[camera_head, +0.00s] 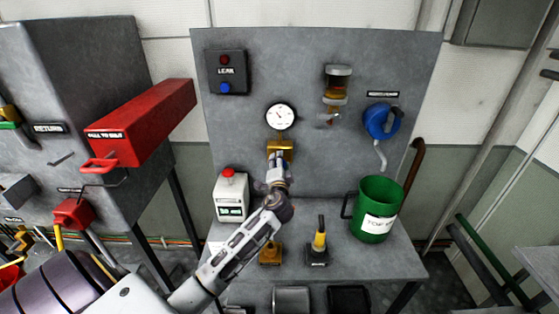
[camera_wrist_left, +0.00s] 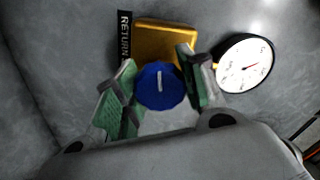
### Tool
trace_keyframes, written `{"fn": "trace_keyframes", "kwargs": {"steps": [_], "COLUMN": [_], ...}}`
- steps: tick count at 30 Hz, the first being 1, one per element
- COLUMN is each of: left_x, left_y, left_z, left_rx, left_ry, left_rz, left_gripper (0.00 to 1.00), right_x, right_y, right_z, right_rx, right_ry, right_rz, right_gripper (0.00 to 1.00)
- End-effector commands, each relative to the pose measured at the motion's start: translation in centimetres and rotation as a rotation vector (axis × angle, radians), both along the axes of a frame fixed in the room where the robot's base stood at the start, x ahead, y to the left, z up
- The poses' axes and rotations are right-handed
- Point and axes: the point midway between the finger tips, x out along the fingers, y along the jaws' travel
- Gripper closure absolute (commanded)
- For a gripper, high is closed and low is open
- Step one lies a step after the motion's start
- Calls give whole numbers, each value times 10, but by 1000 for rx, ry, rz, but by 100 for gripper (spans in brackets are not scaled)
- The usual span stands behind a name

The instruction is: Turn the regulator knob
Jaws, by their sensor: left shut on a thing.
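The regulator is a brass block (camera_head: 286,145) on the grey upright panel, just below a round white gauge (camera_head: 280,116). In the left wrist view its blue knob (camera_wrist_left: 160,86), with a white line on its face, sits in front of the brass block (camera_wrist_left: 165,40). The line stands close to upright in that view. My left gripper (camera_head: 277,160) is at the knob, with its green-padded fingers on either side of it, shut on it. In the head view the gripper hides the knob. My right gripper is not in view.
A red box (camera_head: 145,120) juts out at left. A blue round fitting (camera_head: 381,121) is on the panel's right.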

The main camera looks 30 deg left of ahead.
Motion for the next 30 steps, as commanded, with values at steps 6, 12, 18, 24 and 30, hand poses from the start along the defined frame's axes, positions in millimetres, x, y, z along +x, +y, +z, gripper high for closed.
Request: {"fn": "trace_keyframes", "kwargs": {"steps": [6, 12, 18, 24, 30], "left_x": [0, 0, 0, 0, 0], "left_y": [0, -1, -1, 0, -1], "left_z": [3, 2, 1, 0, 0], "left_rx": [174, 317, 416, 467, 480], "left_ry": [109, 196, 257, 288, 295], "left_rz": [-1, -2, -2, -2, -1], "left_gripper": [84, 84, 84, 84, 84], "right_x": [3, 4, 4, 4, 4], "right_y": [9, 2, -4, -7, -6], "right_z": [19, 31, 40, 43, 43], "right_rx": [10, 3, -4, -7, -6], "right_ry": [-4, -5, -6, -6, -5], "right_rz": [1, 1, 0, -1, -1], "right_gripper": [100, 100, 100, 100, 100]}}
